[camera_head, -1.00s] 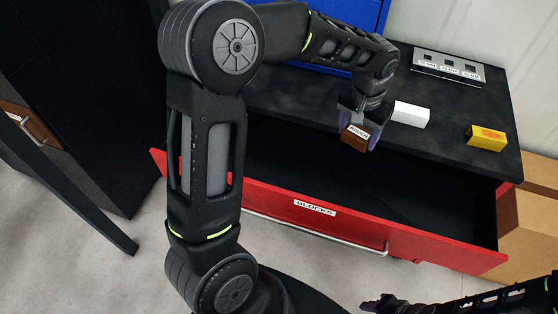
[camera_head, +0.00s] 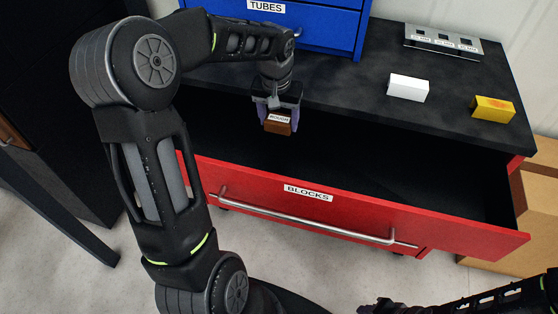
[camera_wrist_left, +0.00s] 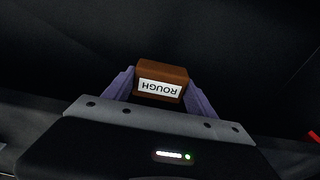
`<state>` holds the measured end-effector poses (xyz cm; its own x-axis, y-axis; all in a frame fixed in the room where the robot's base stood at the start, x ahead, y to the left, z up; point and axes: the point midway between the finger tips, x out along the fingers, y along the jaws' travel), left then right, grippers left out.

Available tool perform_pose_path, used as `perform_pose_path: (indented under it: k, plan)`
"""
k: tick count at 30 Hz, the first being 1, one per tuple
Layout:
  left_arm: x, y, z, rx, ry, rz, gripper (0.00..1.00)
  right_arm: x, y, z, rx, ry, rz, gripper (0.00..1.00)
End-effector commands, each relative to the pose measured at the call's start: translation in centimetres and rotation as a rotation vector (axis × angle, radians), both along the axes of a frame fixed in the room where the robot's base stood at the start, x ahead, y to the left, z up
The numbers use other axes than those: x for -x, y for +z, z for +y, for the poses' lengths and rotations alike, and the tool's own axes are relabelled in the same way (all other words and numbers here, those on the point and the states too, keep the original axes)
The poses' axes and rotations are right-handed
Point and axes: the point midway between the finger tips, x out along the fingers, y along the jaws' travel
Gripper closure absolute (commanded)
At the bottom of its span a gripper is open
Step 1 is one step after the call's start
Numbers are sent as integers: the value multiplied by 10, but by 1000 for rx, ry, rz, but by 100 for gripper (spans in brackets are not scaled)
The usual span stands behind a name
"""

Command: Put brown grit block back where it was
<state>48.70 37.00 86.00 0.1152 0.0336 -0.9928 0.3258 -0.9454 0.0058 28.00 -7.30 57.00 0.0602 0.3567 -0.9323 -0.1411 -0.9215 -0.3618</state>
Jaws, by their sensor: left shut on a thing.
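The brown grit block (camera_head: 279,127) carries a white label reading "ROUGH". My left gripper (camera_head: 279,118) is shut on it and holds it over the left part of the open red drawer (camera_head: 350,212) labelled "BLOCKS". In the left wrist view the brown block (camera_wrist_left: 162,70) sits between the two purple fingers of my left gripper (camera_wrist_left: 161,88), with the dark drawer space around it. Its height above the drawer floor is hard to tell. My right arm (camera_head: 470,304) shows at the bottom right; whether its gripper is open or shut is unclear.
A white block (camera_head: 408,88) and a yellow block (camera_head: 492,108) lie on the dark worktop (camera_head: 360,85). A grey labelled plate (camera_head: 442,42) stands at the back. A blue cabinet (camera_head: 325,25) labelled "TUBES" is behind my left arm. The visible drawer interior looks empty.

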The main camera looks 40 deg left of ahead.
Motion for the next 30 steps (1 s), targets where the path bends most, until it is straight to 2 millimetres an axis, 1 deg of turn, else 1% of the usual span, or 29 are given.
perform_pose_path:
  k: [7, 10, 14, 18, 21, 24, 30]
  plan:
    - [0, 2, 0, 0, 0, 0, 67, 0, 2, 0, 0, 1, -1, 64]
    - [0, -2, 0, 0, 0, 2, 67, 0, 2, 0, 0, 1, -1, 64]
    - [1, -18, 0, 0, -2, 5, 67, 0, 2, 0, 0, 0, -1, 64]
    - [1, -44, 0, 1, -1, 6, 67, 0, 3, 0, 0, 0, -1, 64]
    - [1, -57, 0, 1, -1, 3, 67, 0, 4, 0, 0, 0, -1, 64]
    - [0, -62, 0, -1, -1, 0, 67, 0, 4, 0, 0, 0, -1, 64]
    - [0, -61, 0, -1, -1, 0, 67, 0, 3, 0, 0, 0, -1, 64]
